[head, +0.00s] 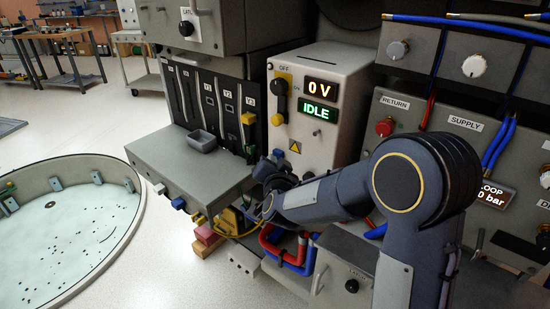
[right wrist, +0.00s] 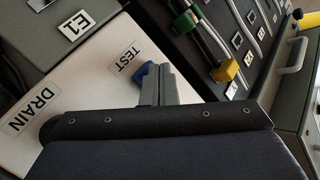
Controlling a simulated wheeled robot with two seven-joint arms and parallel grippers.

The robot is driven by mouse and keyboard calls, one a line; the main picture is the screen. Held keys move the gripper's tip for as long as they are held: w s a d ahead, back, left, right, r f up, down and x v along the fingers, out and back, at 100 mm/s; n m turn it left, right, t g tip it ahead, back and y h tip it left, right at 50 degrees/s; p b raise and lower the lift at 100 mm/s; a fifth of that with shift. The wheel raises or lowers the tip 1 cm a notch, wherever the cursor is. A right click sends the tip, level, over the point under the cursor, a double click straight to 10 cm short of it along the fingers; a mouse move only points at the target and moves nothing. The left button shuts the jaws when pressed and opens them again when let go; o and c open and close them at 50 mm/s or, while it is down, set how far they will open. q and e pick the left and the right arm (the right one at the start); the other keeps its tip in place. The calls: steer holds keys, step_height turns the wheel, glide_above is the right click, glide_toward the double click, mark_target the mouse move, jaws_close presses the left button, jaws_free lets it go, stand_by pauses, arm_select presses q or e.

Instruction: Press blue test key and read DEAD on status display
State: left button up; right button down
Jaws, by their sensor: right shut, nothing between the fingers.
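The status display (head: 317,110) on the pale cabinet reads IDLE in green, under a readout (head: 321,88) of 0 V. The blue test key (right wrist: 145,73) shows in the right wrist view beside the TEST label on a white panel. My right gripper (right wrist: 160,72) is shut and empty, with its fingertips right at the key and partly covering it. I cannot tell whether they touch or press it. My left gripper is not in view.
A DRAIN label (right wrist: 31,109) is on the same white panel. In the head view, a grey shelf (head: 185,165) holds a small grey bin (head: 202,140). Red and blue hoses (head: 286,255) run below my arm.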

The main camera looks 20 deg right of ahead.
steer(key=shift+s+a, duration=0.45)
steer(key=shift+a, duration=0.25)
steer(key=s+a+p, duration=0.1)
steer(key=s+a, duration=0.2)
steer(key=a, duration=0.2)
stand_by(0.6)
steer(key=shift+s+r, duration=0.1)
